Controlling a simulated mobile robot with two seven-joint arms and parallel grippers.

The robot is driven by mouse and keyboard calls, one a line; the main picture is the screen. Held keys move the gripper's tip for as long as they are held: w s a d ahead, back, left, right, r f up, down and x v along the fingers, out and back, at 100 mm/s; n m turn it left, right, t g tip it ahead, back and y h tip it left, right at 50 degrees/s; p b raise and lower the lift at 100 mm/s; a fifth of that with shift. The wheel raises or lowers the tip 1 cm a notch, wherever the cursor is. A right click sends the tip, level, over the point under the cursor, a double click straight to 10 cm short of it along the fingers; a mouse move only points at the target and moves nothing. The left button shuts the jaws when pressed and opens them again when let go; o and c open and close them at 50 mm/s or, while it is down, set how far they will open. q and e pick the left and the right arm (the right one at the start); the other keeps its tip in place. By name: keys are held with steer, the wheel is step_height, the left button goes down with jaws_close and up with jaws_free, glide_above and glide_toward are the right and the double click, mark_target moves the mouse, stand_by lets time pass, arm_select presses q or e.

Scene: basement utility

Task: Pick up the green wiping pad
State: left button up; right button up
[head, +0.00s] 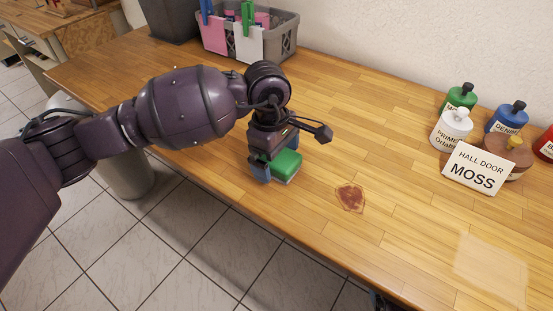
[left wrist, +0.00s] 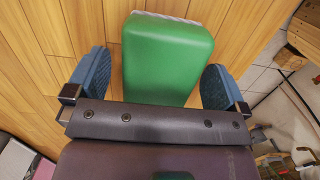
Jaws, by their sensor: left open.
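The green wiping pad (head: 286,166) lies on the wooden bench near its front edge, with a pale underside. My left gripper (head: 275,170) is over the pad from above, its blue fingers on either side of it. In the left wrist view the pad (left wrist: 167,58) sits between the two blue fingers of the left gripper (left wrist: 158,82). A gap shows between each finger and the pad, so the gripper is open around it. My right gripper is not in these views.
The wooden bench (head: 350,120) has a reddish-brown stain (head: 351,198) right of the pad. Several paint bottles, including a green one (head: 460,97), stand behind a MOSS card (head: 478,169) at the right. A grey basket (head: 270,42) with cloths stands at the back.

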arm_select(q)
steer(key=shift+c, duration=0.3)
steer(key=c, duration=1)
step_height(320, 180, up, 21)
steer(key=shift+f+p, duration=0.2)
steer(key=shift+p, duration=0.25)
